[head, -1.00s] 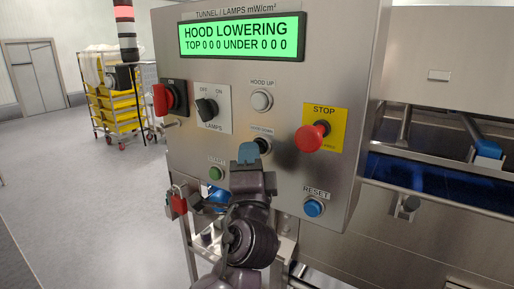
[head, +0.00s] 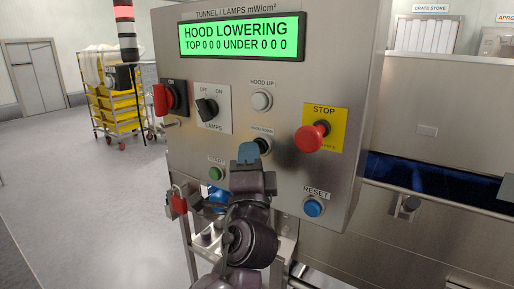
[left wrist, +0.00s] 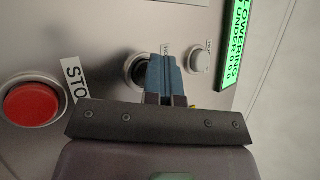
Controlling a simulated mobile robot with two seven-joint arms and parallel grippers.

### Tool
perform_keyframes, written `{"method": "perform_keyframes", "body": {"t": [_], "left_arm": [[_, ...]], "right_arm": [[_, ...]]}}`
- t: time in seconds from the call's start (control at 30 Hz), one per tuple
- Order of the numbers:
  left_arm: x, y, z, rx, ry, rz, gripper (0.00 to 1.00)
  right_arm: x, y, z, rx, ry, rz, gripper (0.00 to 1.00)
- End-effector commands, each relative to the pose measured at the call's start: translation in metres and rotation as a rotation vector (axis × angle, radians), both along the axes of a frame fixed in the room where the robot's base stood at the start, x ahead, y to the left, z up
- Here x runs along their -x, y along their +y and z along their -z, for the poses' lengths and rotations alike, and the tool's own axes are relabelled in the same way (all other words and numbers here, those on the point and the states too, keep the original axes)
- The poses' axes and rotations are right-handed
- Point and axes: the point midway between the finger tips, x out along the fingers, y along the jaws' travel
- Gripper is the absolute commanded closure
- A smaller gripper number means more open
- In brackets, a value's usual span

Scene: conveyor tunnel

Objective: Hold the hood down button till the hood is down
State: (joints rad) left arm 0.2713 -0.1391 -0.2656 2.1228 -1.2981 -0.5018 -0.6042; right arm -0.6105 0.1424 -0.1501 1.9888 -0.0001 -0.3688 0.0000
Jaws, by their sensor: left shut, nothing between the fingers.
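The black hood down button (head: 264,146) is on the steel control panel (head: 235,75), under the hood up button (head: 261,101). My left gripper (head: 248,154) is shut and empty, its blue fingertips at the hood down button and partly covering it. In the left wrist view the closed fingers (left wrist: 165,76) overlap the dark button (left wrist: 137,70); the exact contact is hidden. The green display (head: 242,38) reads HOOD LOWERING, TOP 000 UNDER 000. The hood (head: 440,100) is a steel cover at the right, with a narrow blue-lit gap below it. My right gripper is not in view.
A red STOP button (head: 311,137) on a yellow plate is right of the fingers. A blue RESET button (head: 313,208), a green START button (head: 215,174), a red switch (head: 163,98) and the lamps switch (head: 207,107) are also near. A cart with yellow crates (head: 113,102) stands at left.

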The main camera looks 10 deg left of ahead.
Motion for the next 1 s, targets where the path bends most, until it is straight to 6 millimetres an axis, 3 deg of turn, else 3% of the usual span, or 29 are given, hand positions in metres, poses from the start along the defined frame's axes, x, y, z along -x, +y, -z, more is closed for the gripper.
{"method": "perform_keyframes", "body": {"t": [0.5,1.0], "left_arm": [[-0.0002,-0.0002,0.0002,0.0,0.001,0.001,1.0],[0.0015,0.0004,0.0001,-0.001,0.0,0.001,1.0]], "right_arm": [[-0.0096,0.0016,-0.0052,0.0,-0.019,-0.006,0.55],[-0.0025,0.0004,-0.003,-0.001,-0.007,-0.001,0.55]]}}
